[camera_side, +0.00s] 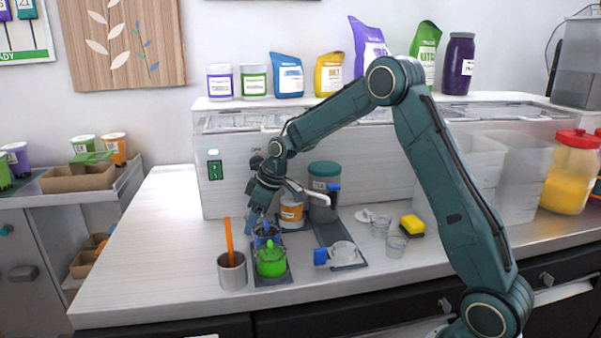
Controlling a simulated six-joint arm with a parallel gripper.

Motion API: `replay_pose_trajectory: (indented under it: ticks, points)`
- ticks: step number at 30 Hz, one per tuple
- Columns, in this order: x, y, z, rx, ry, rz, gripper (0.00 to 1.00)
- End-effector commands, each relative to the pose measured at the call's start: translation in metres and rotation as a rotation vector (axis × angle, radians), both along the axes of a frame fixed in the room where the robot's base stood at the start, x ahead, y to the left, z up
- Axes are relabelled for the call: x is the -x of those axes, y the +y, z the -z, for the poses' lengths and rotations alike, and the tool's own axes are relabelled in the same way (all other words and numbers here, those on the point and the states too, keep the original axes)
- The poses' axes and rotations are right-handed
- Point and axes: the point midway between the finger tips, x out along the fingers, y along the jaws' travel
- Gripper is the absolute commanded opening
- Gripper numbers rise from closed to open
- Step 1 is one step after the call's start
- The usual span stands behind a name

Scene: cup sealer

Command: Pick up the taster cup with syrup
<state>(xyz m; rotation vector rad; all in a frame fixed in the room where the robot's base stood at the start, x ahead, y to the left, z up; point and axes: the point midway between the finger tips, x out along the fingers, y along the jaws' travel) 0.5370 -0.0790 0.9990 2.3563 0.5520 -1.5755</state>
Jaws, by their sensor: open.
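My gripper (257,216) is open and points down at the left side of the dark tray, just above and behind a green container with a knobbed lid (270,262). A dark blue object (266,236) sits directly behind that container, close below my fingers; I cannot tell whether they touch. Small clear cups stand to the right on the counter, one further back (380,226) and one in front (396,247). I cannot tell from this view which cup holds syrup.
A metal cup with an orange-handled tool (232,270) stands left of the green container. An orange jar (292,210) and a grey teal-lidded canister (324,190) stand behind. A yellow sponge (412,225) lies right. The counter's left part (150,250) is clear.

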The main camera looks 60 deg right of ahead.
Motion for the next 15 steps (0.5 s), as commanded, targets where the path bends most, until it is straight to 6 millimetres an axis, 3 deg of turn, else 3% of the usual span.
replay_pose_trajectory:
  ticks: [10,15]
  points:
    - [0.0,-0.0002,-0.0006,0.0,-0.001,0.0,0.56]
    - [0.0,-0.0002,-0.0006,0.0,-0.001,0.0,0.27]
